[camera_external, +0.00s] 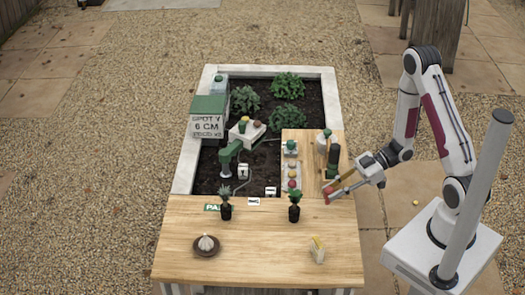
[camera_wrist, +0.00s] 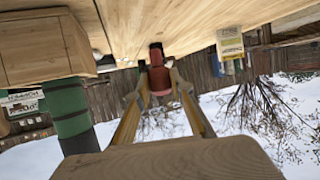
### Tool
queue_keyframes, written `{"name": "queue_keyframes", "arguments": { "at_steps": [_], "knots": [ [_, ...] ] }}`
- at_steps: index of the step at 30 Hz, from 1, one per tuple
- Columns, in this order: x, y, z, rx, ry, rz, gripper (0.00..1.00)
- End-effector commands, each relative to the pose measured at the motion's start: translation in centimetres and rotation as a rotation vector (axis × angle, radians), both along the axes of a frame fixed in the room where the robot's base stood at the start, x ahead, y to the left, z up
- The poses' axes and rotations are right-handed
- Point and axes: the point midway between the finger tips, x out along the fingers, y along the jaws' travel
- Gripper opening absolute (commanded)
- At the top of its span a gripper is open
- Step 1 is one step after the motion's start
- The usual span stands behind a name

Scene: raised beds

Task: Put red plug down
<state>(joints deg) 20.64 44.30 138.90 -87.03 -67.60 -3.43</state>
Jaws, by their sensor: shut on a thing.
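The red plug (camera_wrist: 158,80) is between the two fingers of my gripper (camera_wrist: 160,85) in the wrist view. It has a dark end pointing away from the gripper. My gripper is shut on it. In the external view, the red plug (camera_external: 327,196) shows as a small red spot at the tips of my gripper (camera_external: 332,190), by the right edge of the wooden worktop (camera_external: 180,260). My arm reaches in from the right. I cannot tell whether the plug touches the wood.
Two potted seedlings (camera_external: 226,210) (camera_external: 294,212) stand along the worktop's back edge. A brown dish (camera_external: 207,250) holds a pale bulb. A yellow-and-white packet (camera_external: 318,249) stands at right. The front middle of the worktop is clear.

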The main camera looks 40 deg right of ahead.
Motion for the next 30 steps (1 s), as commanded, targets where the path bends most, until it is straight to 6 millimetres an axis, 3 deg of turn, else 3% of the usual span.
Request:
{"name": "queue_keyframes", "arguments": {
  "at_steps": [12,29,30],
  "knots": [
    [0.0,0.0,-3.1,0.0,0.001,0.0,0.03],
    [0.0,0.0,-3.6,0.0,0.001,0.0,0.03],
    [0.0,0.0,-3.7,0.0,0.0,0.0,0.27]
  ]
}}
